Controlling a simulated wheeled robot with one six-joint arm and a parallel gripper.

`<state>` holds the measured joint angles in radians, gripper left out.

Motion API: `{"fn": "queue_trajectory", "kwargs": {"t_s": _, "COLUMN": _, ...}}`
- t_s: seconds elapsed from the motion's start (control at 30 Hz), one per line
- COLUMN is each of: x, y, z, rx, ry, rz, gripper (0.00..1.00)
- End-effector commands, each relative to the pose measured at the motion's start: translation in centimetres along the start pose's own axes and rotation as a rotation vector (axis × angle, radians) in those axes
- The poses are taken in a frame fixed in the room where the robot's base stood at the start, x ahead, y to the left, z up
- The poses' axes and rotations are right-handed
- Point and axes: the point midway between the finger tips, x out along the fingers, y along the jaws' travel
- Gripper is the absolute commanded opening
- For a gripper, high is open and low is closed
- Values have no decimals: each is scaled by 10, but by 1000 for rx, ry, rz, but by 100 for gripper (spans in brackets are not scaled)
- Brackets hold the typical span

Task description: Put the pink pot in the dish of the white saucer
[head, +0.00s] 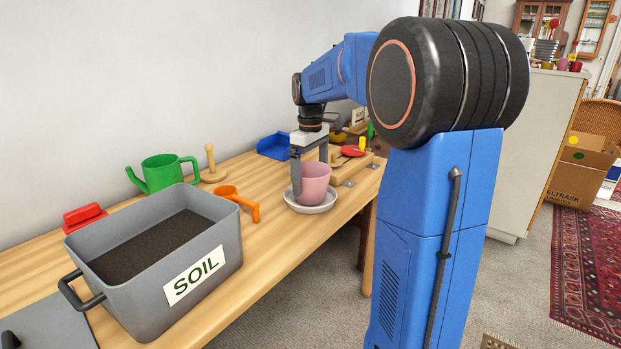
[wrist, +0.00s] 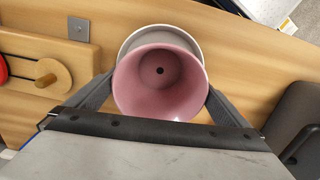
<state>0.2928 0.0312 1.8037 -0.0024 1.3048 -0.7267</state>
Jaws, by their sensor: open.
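The pink pot (head: 314,183) stands upright in the dish of the white saucer (head: 308,208) on the wooden table. In the wrist view I look down into the pot (wrist: 160,82), with its drain hole in the middle of its floor. The saucer's rim (wrist: 135,38) shows beyond the pot's far edge. My gripper (head: 309,180) is open, with its fingers down on either side of the pot. In the wrist view the fingers of the gripper (wrist: 157,97) lie beside the pot's left and right sides, close to its wall. Whether they touch it I cannot tell.
A grey soil bin (head: 222,235) stands at the front left. An orange tool (head: 240,202), a green watering can (head: 165,172) and a wooden peg stand (head: 212,170) are left of the saucer. A blue tray (head: 274,145) and a wooden board (head: 352,172) lie behind. The table's edge is close by.

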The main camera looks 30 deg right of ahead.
Motion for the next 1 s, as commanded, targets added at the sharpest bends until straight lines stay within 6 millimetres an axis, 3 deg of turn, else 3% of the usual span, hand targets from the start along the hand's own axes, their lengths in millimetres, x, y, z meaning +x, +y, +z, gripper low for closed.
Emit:
{"fn": "queue_trajectory", "kwargs": {"t_s": 0.6, "x": -102, "y": 0, "z": 0, "rx": 0, "ry": 2, "rz": 1, "gripper": 100}}
{"fn": "queue_trajectory", "kwargs": {"t_s": 0.8, "x": -117, "y": 0, "z": 0, "rx": -1, "ry": 1, "rz": -1, "gripper": 100}}
{"fn": "queue_trajectory", "kwargs": {"t_s": 1.0, "x": -119, "y": -2, "z": 1, "rx": 1, "ry": 2, "rz": 0, "gripper": 100}}
